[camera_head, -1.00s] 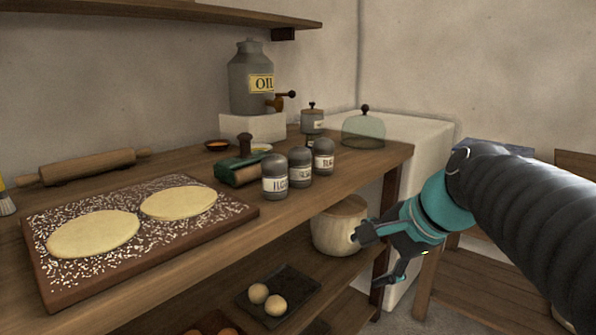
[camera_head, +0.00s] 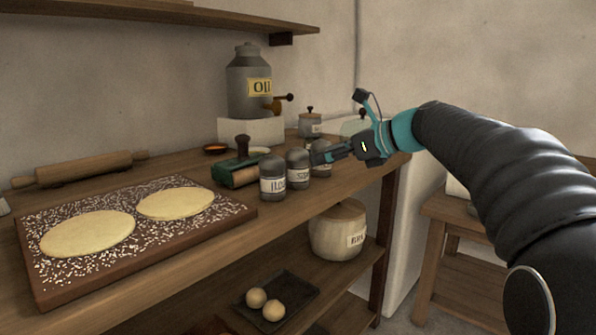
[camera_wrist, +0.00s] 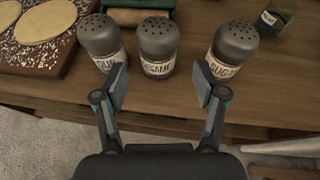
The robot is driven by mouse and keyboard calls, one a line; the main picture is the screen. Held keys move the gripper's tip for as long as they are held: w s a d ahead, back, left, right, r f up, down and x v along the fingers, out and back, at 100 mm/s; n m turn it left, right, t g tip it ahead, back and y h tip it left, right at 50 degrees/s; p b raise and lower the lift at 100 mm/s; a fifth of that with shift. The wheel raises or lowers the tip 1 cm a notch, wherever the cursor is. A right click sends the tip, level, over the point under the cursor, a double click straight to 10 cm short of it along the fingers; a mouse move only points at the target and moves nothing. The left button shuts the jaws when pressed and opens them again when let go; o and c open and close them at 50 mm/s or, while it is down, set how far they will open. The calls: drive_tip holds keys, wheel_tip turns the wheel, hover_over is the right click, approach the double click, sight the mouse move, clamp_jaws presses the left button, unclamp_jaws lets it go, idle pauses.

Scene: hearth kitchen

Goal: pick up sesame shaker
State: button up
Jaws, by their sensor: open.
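The sesame shaker (camera_head: 298,168) is grey with a domed, holed lid and a pale label. It is the middle one of three alike shakers near the front edge of the worktop (camera_head: 345,178). In the wrist view the sesame shaker (camera_wrist: 157,45) stands upright ahead, its partly readable label between the lines of my two fingers. My gripper (camera_wrist: 160,84) is open and empty, short of the shaker. In the head view my gripper (camera_head: 325,155) is at the right of the shakers and hides part of the right one.
The flour shaker (camera_head: 272,177) stands close at the left, and another shaker (camera_wrist: 232,50) is at the right with a wider gap. A dough board (camera_head: 130,230) is at the left. A lidded pot (camera_head: 338,235) stands on the shelf below.

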sight(307, 160)
drive_tip(key=x, duration=0.8)
drive_tip(key=shift+s+a+r, duration=0.1)
drive_tip(key=shift+a, duration=0.05)
drive_tip(key=c, duration=1)
